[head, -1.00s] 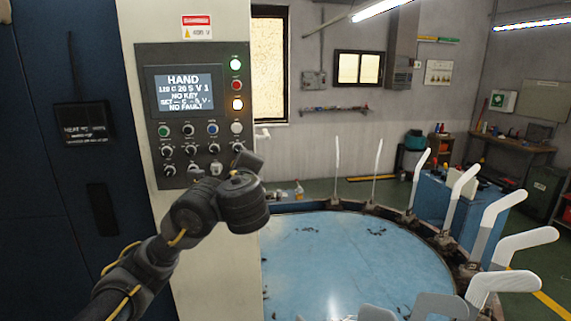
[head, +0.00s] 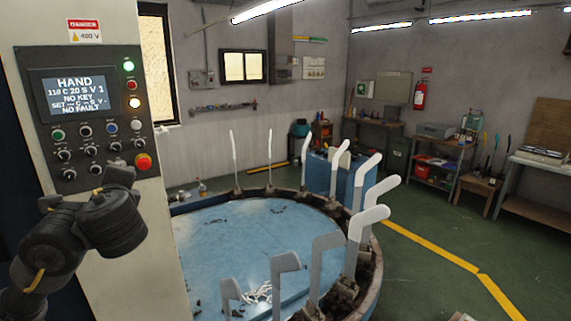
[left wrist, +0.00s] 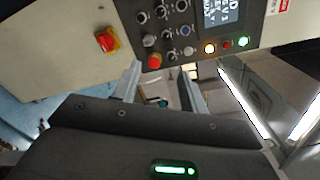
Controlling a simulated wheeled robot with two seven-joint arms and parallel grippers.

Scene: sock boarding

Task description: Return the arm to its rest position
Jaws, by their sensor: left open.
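My left arm comes in from the lower left of the head view. Its gripper (head: 118,175) is in front of the lower edge of the control panel (head: 103,75), seen mostly from behind. In the left wrist view the two fingers (left wrist: 160,75) stand apart with nothing between them. The panel's knobs and lit lamps lie beyond the fingertips. The panel display (head: 80,92) reads HAND, NO KEY and NO FAULT. My right gripper is not in view.
A round blue table (head: 225,235) stands right of the machine, ringed by upright sock boards; several carry white socks (head: 368,222). White pieces (head: 258,293) lie on the table. Green floor (head: 440,225) is open at the right, with benches and shelves along the walls.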

